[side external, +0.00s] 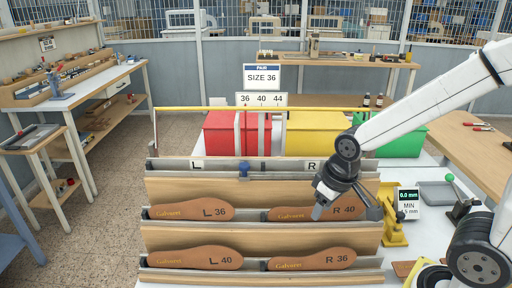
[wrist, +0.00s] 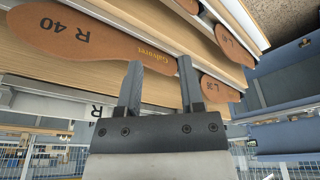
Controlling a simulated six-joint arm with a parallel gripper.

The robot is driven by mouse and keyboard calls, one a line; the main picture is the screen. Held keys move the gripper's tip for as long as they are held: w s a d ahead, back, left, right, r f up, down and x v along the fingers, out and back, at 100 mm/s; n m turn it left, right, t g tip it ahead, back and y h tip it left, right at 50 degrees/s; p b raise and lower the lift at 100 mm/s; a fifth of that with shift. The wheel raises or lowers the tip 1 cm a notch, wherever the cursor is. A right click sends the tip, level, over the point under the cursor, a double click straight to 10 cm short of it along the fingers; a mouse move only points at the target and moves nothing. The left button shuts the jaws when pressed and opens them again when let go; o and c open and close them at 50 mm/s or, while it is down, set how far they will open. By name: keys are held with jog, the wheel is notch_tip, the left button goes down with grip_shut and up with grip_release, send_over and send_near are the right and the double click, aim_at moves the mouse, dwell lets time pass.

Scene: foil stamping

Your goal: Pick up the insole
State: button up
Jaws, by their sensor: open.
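Brown insoles stand leaning on a wooden rack in two rows. In the side view the upper row holds L 36 (side external: 190,210) and R 40 (side external: 290,213); the lower row holds L 40 (side external: 195,258) and R 36 (side external: 312,259). My gripper (side external: 347,207) is open and empty in front of the right part of R 40, partly hiding it. In the wrist view my gripper (wrist: 159,63) has its two fingers spread near the lettered end of R 40 (wrist: 75,35). I cannot tell whether they touch it. L 36 (wrist: 220,90) shows to the right there.
A sign (side external: 262,77) reads PAIR, SIZE 36. Red (side external: 222,135), yellow (side external: 312,135) and green (side external: 402,142) bins stand behind the rack. A yellow gauge stand (side external: 393,225) with a 0.0 mm display (side external: 408,197) stands to the right of the rack.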

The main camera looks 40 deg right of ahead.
jog(key=w+v, duration=0.1)
jog(key=v, duration=0.4)
jog(key=n+g+y, duration=0.1)
jog(key=n+y, duration=0.4)
jog(key=n, duration=0.4)
send_over(194, 200)
jog(key=d, duration=0.3)
jog(key=f, duration=0.4)
jog(key=shift+s+d+f, duration=0.1)
jog(key=shift+s+f, duration=0.2)
jog(key=shift+s, duration=0.1)
jog(key=shift+x, duration=3.9)
jog(key=shift+d, duration=0.1)
grip_shut()
